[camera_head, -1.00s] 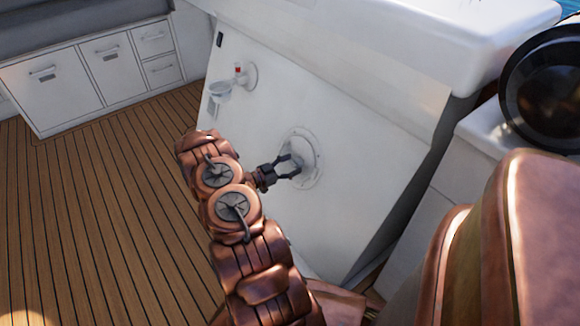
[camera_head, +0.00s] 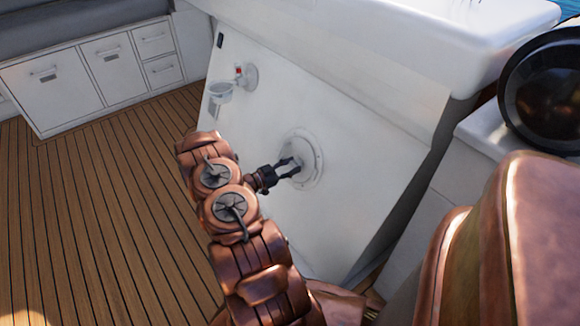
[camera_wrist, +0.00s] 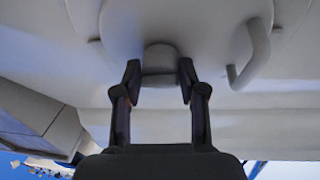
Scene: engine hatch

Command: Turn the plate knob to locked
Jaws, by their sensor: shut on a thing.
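The round white plate (camera_head: 308,160) is set in the slanted white panel, right of my gripper. In the wrist view the plate (camera_wrist: 190,22) fills the top middle, with a short round knob (camera_wrist: 160,58) standing out from it. My gripper (camera_head: 294,166) reaches the plate from the left. In the wrist view my gripper (camera_wrist: 160,80) has one dark finger on each side of the knob and is shut on it. In the head view the fingers largely hide the knob. I cannot read any lock marking.
A white panel (camera_head: 350,210) surrounds the plate. A clear cup holder with a red-marked fitting (camera_head: 240,72) sits on the panel's upper left. A curved grey handle (camera_wrist: 252,55) is right of the knob in the wrist view. Wooden deck (camera_head: 90,220) lies open at left.

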